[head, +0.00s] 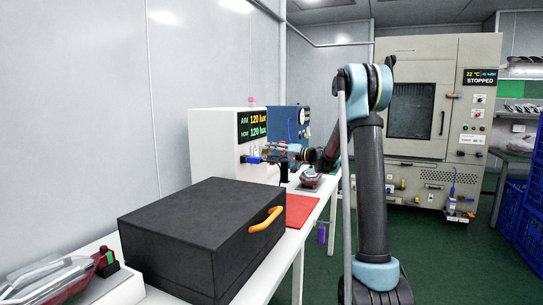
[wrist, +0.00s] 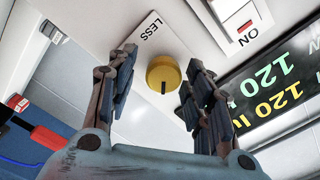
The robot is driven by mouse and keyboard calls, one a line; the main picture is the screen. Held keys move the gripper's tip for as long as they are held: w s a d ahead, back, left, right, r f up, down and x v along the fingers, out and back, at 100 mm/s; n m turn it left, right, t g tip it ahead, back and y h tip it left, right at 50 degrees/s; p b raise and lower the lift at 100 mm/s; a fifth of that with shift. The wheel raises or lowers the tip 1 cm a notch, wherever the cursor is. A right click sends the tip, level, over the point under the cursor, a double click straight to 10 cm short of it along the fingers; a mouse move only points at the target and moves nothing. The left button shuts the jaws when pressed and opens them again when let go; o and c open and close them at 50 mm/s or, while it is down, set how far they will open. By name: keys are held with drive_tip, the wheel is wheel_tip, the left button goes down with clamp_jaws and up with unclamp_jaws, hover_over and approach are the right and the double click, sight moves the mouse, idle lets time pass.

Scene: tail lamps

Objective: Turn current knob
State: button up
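The yellow knob (wrist: 162,76) with a dark pointer line is in the middle of the wrist view, on a white panel beside the word LESS. My gripper (wrist: 160,68) is open, with one finger to each side of the knob. A gap shows between the knob and the fingers, and nothing is held. In the head view my gripper (head: 256,159) is at the front of the white instrument box (head: 214,150), below its display (head: 253,125). Both display lines read 120 lux. The knob cannot be made out in the head view.
A black box (head: 175,215) with an orange handle (head: 266,219) stands on the near bench. A red mat (head: 300,209) lies beyond it. A red tail lamp (head: 309,178) sits past the mat. A large beige machine (head: 455,100) stands behind.

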drive_tip(key=shift+s, duration=0.1)
drive_tip(key=v, duration=1.2)
idle(0.4)
drive_tip(key=s+d+f+m+h, duration=0.1)
drive_tip(key=s+f+h, duration=0.25)
drive_tip(key=s, duration=0.45)
drive_tip(key=s+d+f+m+h, duration=0.1)
drive_tip(key=s+f+h, duration=0.1)
drive_tip(key=s+h, duration=0.45)
drive_tip(key=s+d+f+h, duration=0.4)
drive_tip(key=s+d, duration=0.3)
drive_tip(key=s, duration=0.3)
drive_tip(key=s+d+f+h, duration=0.3)
drive_tip(key=s+d+f, duration=0.2)
drive_tip(key=s+d, duration=0.3)
drive_tip(key=s+f+g, duration=0.2)
drive_tip(key=s+f, duration=0.3)
drive_tip(key=s, duration=0.3)
drive_tip(key=s+f+g, duration=0.2)
drive_tip(key=s+f, duration=0.3)
drive_tip(key=s, duration=0.3)
drive_tip(key=shift+a+f+m, duration=0.15)
drive_tip(key=shift+a+m, duration=0.15)
drive_tip(key=shift+a, duration=0.15)
